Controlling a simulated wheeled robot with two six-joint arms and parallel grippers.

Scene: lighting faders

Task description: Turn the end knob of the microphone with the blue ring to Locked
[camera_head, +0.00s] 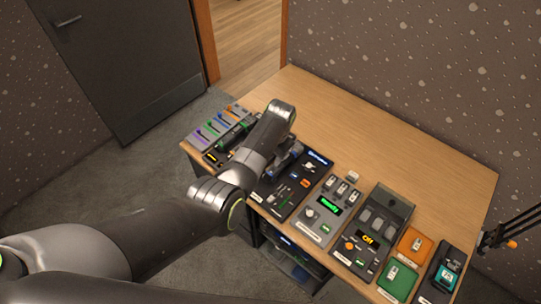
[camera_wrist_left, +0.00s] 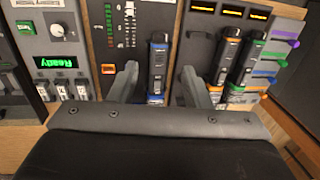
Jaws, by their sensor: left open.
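The microphone with the blue ring (camera_wrist_left: 157,68) is a dark handheld stick in the left wrist view, with its blue band (camera_wrist_left: 156,98) at the end nearer my wrist. My left gripper (camera_wrist_left: 160,70) is open, with one grey finger on each side of this microphone and visible gaps between. In the head view my left arm covers most of this spot. Two similar microphones, one with an orange ring (camera_wrist_left: 227,56) and one with a green ring (camera_wrist_left: 245,59), lie to the right in the wrist view. Any Locked marking is too small to read. My right gripper does not show.
The wooden desk (camera_head: 390,140) holds a row of control panels along its front edge. The desk's back half is clear. A black jointed stand (camera_head: 510,228) is at the right edge.

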